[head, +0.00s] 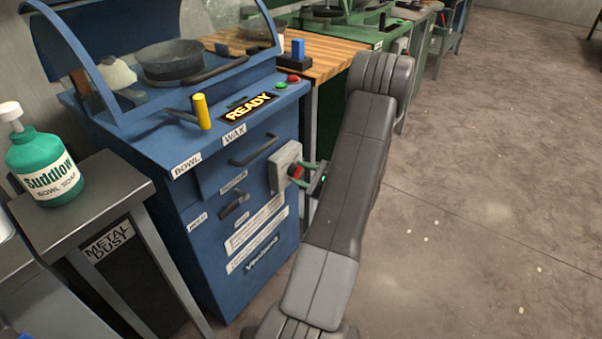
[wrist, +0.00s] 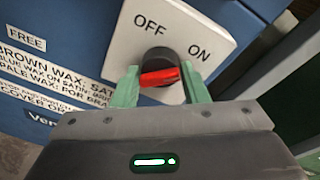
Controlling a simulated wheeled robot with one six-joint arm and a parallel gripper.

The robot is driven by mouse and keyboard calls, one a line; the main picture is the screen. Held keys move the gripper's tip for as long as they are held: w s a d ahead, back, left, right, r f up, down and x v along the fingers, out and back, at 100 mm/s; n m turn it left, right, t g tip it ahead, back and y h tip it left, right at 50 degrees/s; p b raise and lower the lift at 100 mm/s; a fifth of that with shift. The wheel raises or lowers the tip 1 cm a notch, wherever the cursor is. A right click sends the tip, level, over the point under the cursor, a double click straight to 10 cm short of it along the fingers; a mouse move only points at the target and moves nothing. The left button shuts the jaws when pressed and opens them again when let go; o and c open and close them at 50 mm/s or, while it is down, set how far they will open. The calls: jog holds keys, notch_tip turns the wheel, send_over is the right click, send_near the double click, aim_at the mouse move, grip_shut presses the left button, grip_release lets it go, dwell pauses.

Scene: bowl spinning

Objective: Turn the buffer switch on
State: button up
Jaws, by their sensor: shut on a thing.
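The buffer switch is a red handle on a dark round knob, set in a pale plate marked OFF and ON on the side of the blue machine. In the wrist view the red handle (wrist: 160,77) lies nearly level, tilted slightly, between the green fingers of my gripper (wrist: 161,84). My gripper is shut on it. In the head view the switch plate (head: 281,168) is at the machine's right corner, with the red handle (head: 297,172) and my gripper (head: 301,174) at its front. The fingers hide part of the knob and plate.
A metal stand (head: 95,205) with a green soap bottle (head: 42,165) is at left. Open concrete floor (head: 480,200) lies to the right.

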jog(key=shift+w+r, duration=0.1)
jog(key=shift+r, duration=0.05)
jog(key=o, duration=0.9)
jog(key=p+v, duration=0.1)
jog(key=v, duration=1.3)
jog(key=shift+f+p, duration=0.2)
jog(key=shift+p, duration=0.15)
jog(key=shift+a, duration=0.1)
jog(key=b+x, duration=0.1)
jog(key=x, duration=1.2)
jog(key=shift+w+a+b, duration=0.2)
jog(key=shift+a+b, duration=0.1)
jog(key=shift+b, duration=0.1)
jog(key=shift+d, duration=0.1)
